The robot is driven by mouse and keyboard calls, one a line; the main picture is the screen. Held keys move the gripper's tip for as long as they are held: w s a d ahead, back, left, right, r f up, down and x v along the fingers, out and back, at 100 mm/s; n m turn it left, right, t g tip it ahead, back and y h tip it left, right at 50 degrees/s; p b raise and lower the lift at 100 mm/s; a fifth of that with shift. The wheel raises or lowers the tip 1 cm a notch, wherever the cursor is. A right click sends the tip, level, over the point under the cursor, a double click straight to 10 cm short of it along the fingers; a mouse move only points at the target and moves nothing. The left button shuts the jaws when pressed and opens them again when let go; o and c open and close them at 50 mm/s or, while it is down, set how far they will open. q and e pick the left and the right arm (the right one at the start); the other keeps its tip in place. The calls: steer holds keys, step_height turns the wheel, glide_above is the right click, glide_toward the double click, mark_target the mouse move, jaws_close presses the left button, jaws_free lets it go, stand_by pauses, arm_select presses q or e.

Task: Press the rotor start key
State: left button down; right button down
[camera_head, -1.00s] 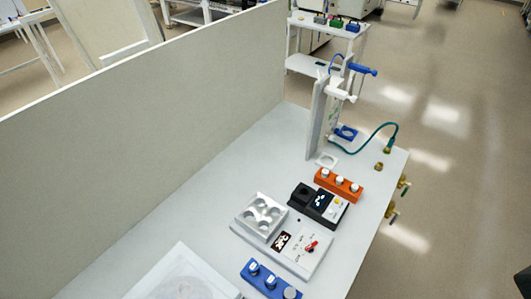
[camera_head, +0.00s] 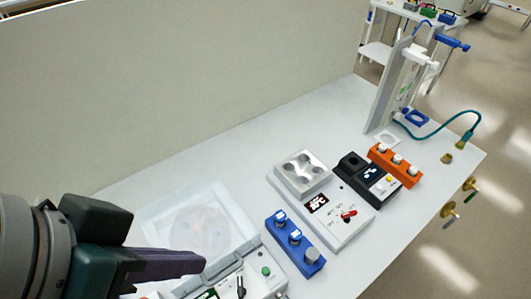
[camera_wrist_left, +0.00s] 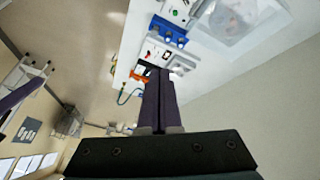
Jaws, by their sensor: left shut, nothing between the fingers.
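The rotor unit (camera_head: 200,228) is a white box with a clear lid over a round rotor, at the bench's near end. Its front panel carries a round green key (camera_head: 266,271), a dark lever (camera_head: 240,286) and a small display; the lower part is cut off. The key also shows at the top of the left wrist view (camera_wrist_left: 175,12). My left gripper (camera_head: 200,262) is shut and empty, its dark purple fingers over the unit's near side, left of the green key and apart from it. A dark purple bar (camera_wrist_left: 16,98) at the left wrist view's edge looks like my right gripper's finger.
A blue rack (camera_head: 295,242) with knobs stands beside the unit. Beyond it are a white panel with a red lever (camera_head: 348,214), a metal block (camera_head: 302,174), a black device (camera_head: 368,180) and an orange rack (camera_head: 394,166). A grey wall (camera_head: 180,90) bounds the left.

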arm_select(q)
steer(key=w+d+f+m+g+h+b, duration=0.1)
steer(key=w+d+f+b, duration=0.2)
steer(key=f+b, duration=0.45)
steer(key=w+d+f+h+b, duration=0.2)
steer(key=d+f+b, duration=0.1)
steer(key=f+b, duration=0.5)
steer(key=h+b, duration=0.1)
steer(key=b, duration=0.9)
glide_above(266, 271)
steer(key=a, duration=0.1)
step_height(266, 271, down, 11)
steer(key=shift+s+a+r, duration=0.1)
steer(key=shift+s+r, duration=0.05)
steer(key=shift+r, duration=0.1)
step_height(266, 271, down, 7)
steer(key=b, duration=0.7)
steer(key=shift+f, duration=0.2)
steer(key=shift+f+b, duration=0.75)
steer(key=shift+b, duration=0.05)
steer(key=shift+f, duration=0.4)
